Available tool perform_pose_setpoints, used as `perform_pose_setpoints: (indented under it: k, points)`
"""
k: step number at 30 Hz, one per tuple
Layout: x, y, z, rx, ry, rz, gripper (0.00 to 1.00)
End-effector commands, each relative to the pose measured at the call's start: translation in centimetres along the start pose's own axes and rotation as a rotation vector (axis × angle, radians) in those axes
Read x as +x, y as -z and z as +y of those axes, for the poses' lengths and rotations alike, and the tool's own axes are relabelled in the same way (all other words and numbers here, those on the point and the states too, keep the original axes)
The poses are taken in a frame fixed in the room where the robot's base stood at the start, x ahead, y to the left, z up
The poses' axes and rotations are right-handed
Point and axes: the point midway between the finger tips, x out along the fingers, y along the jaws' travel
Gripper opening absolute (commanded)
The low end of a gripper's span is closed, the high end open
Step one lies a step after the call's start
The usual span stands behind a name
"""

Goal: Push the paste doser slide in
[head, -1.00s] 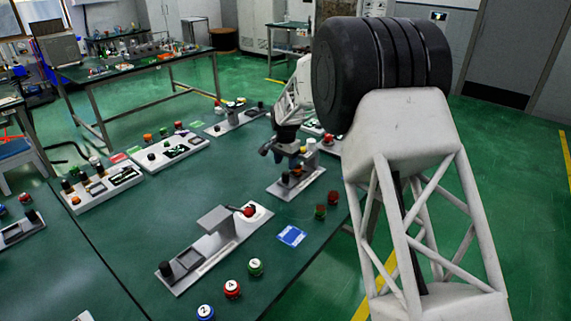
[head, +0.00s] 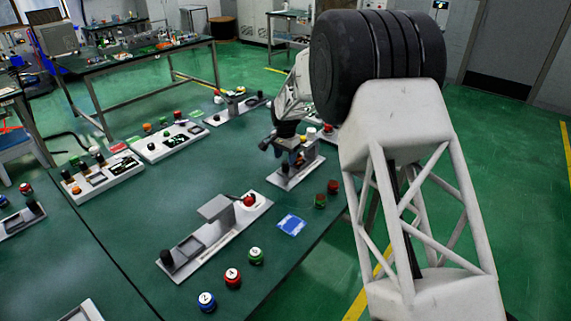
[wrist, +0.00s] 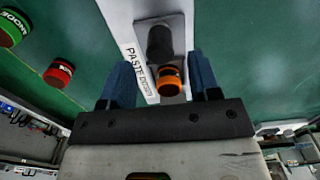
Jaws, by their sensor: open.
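The paste doser (head: 310,168) is a narrow light base with a grey slide part, standing near the table's right edge. The wrist view shows its "PASTE DOSER" label (wrist: 137,66), a black knob (wrist: 160,42) and an orange-topped jar (wrist: 170,80) beside the knob. My gripper (wrist: 162,78) is open, with its blue fingers apart on either side of the doser's base and nothing held between them. In the head view my gripper (head: 283,148) is over the doser and hides part of it.
A red jar (wrist: 59,73) and a green jar (wrist: 12,28) stand left of the doser in the wrist view. In the head view another slide station (head: 215,235), a blue card (head: 291,224) and several numbered jars (head: 232,277) lie nearer the camera. Table between them is clear.

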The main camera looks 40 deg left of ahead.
Motion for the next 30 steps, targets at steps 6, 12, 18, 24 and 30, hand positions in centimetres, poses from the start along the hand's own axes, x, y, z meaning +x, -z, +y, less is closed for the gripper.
perform_pose_setpoints:
  k: [6, 12, 18, 24, 30]
  points:
    - [2.4, 0.0, 0.0, 0.000, 0.000, 0.000, 0.57]
    - [3.5, 0.0, 0.0, 0.000, 0.000, 0.000, 0.57]
    - [3.6, 0.0, 0.0, 0.000, 0.000, 0.000, 0.57]
    - [3.6, 0.0, 0.0, 0.000, 0.000, 0.000, 0.43]
    - [3.6, 0.0, 0.0, 0.000, 0.000, 0.000, 0.12]
